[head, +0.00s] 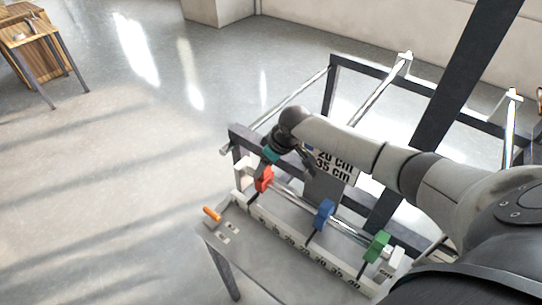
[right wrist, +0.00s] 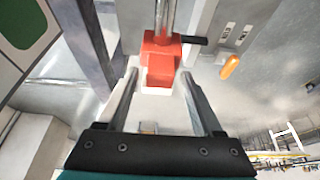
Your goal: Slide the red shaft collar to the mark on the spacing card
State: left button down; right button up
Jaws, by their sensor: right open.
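The red shaft collar (head: 264,179) sits on a metal shaft near its left end. In the right wrist view the red collar (right wrist: 161,52) lies just past and between my fingertips, with a dark pin sticking out to its right. My right gripper (right wrist: 158,78) is open with nothing between its fingers; in the head view it (head: 269,160) is just above the red collar. The spacing card (head: 338,166) reads "20 cm" and "35 cm" and is partly hidden by my right arm. My left gripper is not in view.
A blue collar (head: 324,214) and a green collar (head: 377,246) sit farther right along the shaft. A numbered scale (head: 299,244) runs in front of it. An orange object (head: 212,215) lies at the bench's left end. Frame bars stand behind.

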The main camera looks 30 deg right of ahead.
jog(key=p+v, duration=0.1)
jog(key=v, duration=1.4)
jog(key=shift+s+d+f, duration=0.1)
